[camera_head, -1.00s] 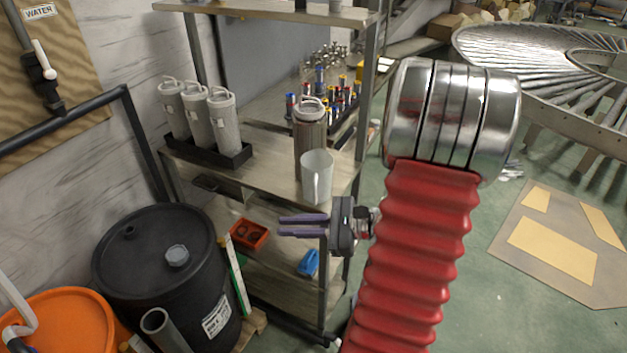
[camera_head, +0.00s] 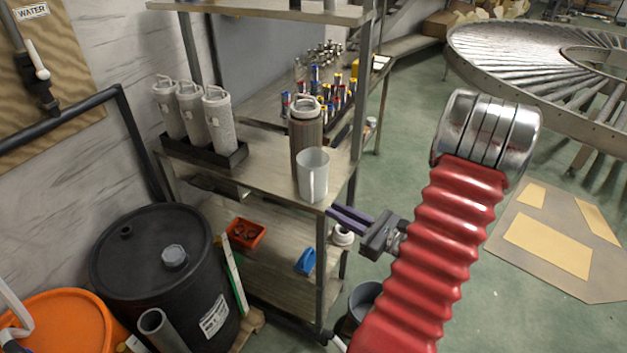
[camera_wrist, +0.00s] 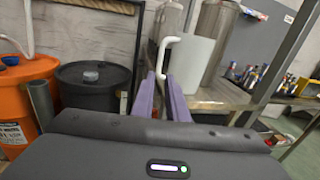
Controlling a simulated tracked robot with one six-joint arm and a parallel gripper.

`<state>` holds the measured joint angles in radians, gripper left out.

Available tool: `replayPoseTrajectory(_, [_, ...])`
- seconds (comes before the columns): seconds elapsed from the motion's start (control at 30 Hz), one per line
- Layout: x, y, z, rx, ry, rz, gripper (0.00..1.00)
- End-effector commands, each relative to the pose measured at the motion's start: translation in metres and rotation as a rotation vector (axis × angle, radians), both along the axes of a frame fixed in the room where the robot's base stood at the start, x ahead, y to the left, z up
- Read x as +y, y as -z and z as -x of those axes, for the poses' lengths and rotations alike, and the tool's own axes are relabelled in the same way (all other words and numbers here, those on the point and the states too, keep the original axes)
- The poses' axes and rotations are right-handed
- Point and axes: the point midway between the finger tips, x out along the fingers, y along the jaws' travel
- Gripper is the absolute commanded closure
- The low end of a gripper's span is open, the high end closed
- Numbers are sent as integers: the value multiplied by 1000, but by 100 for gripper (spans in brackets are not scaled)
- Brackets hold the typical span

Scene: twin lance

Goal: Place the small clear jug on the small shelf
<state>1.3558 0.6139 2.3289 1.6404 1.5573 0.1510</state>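The small clear jug (camera_head: 313,176), pale and translucent, stands upright near the front corner of the rack's middle shelf (camera_head: 262,176). In the wrist view the jug (camera_wrist: 192,62) is ahead of the fingers, with its white handle toward them. My gripper (camera_head: 335,211) is at the right front of the rack, just below and right of the jug, its purple fingers pointing left toward the shelf edge. In the wrist view my gripper (camera_wrist: 160,76) shows a gap between its fingers. The handle's lower end appears between the tips; I cannot tell its depth. Nothing is visibly held.
A brown-grey flask (camera_head: 306,138) stands right behind the jug. Several white canisters (camera_head: 196,122) sit in a black tray at the shelf's left. The rack's front post (camera_head: 322,265) is close to the fingers. A black barrel (camera_head: 150,265) stands left.

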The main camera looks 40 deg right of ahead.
Motion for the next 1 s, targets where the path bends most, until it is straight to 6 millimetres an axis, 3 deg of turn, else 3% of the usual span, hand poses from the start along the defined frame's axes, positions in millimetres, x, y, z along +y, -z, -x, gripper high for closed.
replayPoseTrajectory(0.6, [12, 0, -71, 0, -5, 0, 87])
replayPoseTrajectory(1.0, [13, 0, -79, 0, -2, 0, 87])
